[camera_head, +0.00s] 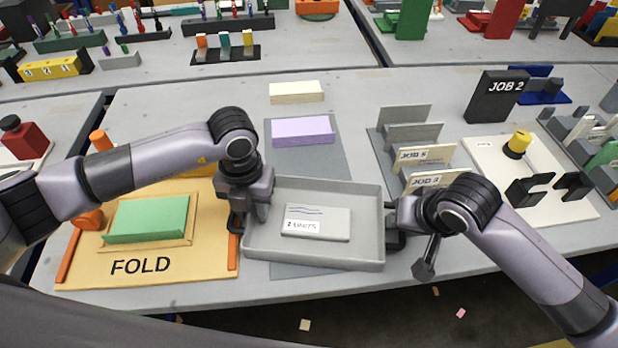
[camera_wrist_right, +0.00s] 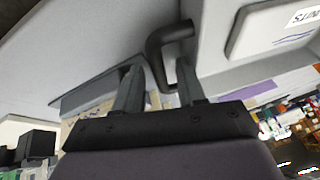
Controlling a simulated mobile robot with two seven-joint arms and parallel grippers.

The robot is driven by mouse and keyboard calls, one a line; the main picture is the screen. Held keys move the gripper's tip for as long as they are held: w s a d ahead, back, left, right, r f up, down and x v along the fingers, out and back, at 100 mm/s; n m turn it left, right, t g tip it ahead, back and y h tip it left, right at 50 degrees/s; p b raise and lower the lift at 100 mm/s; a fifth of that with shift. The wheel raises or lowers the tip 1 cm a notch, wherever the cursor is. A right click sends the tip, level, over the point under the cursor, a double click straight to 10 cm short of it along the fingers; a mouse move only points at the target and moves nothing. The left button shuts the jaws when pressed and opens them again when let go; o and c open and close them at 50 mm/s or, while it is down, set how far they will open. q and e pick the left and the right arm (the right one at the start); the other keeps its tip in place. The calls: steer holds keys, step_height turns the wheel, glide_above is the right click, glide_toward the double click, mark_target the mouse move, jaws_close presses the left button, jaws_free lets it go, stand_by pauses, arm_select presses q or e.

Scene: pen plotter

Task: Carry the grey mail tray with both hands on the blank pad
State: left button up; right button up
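The grey mail tray (camera_head: 262,258) is in the middle of the near table in the head view. It holds a pale flat box (camera_head: 335,223) with a "UNITS" label. My left gripper (camera_head: 238,222) points down at the tray's left end, over its dark handle; its fingers are mostly hidden. My right gripper (camera_head: 396,230) is at the right end. In the right wrist view, its two fingers (camera_wrist_right: 158,88) stand either side of the tray's black bent handle (camera_wrist_right: 168,38), with slight gaps seeming to show. A blank grey pad (camera_head: 335,160) lies partly under the tray.
A purple block (camera_head: 303,131) sits on the blank pad behind the tray. Left is a tan FOLD board (camera_head: 180,275) with a green pad. Right is a grey rack (camera_head: 403,135) with job cards and a white board (camera_head: 560,220). The table's front edge is close.

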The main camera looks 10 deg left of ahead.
arm_select(q)
step_height(320, 180, up, 12)
arm_select(e)
steer(key=v, duration=1.2)
stand_by(0.5)
